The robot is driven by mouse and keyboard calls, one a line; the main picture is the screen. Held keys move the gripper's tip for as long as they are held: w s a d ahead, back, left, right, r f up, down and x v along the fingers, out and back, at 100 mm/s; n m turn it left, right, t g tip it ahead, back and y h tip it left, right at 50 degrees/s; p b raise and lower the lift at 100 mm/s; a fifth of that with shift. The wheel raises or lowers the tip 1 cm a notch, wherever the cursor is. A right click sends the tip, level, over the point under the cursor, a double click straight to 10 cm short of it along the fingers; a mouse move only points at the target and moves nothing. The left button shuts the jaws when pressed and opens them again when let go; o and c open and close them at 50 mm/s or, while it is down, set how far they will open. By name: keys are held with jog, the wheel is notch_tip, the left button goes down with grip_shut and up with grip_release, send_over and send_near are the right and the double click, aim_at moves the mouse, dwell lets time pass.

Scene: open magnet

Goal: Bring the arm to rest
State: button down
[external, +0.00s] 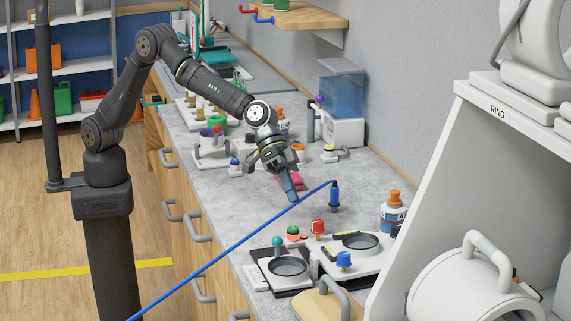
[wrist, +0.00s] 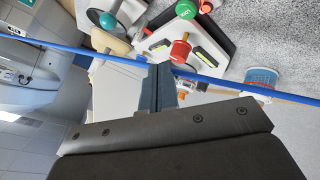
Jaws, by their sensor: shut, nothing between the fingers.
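My gripper (external: 291,188) is above the grey worktop (external: 222,185), fingers pointing down and slightly right. Its blue-grey fingertips are shut together with nothing between them. The closed fingers also show in the wrist view (wrist: 159,88). My arm reaches over from the dark post at the left.
A pink object (external: 291,180) lies behind the fingers. Panels with a red knob (external: 318,227), a blue knob (external: 344,260) and round dishes stand in front. A labelled bottle (external: 393,215) and a white sloped housing (external: 440,190) are at the right. Wooden drawers with handles line the left edge.

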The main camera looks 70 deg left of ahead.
jog(key=s+a+f+n+g+h, duration=0.25)
jog(key=s+a+n+g, duration=0.2)
jog(key=n, duration=0.65)
jog(key=w+a+n+t+h, duration=0.5)
jog(key=a+n, duration=0.3)
jog(key=n, duration=0.5)
jog(key=s+d+m+g+y, duration=0.4)
jog(key=d+m+g, duration=0.1)
jog(key=m, duration=0.6)
jog(key=shift+s+d+m, duration=0.15)
jog(key=shift+d+m, duration=0.25)
jog(key=shift+d, duration=0.4)
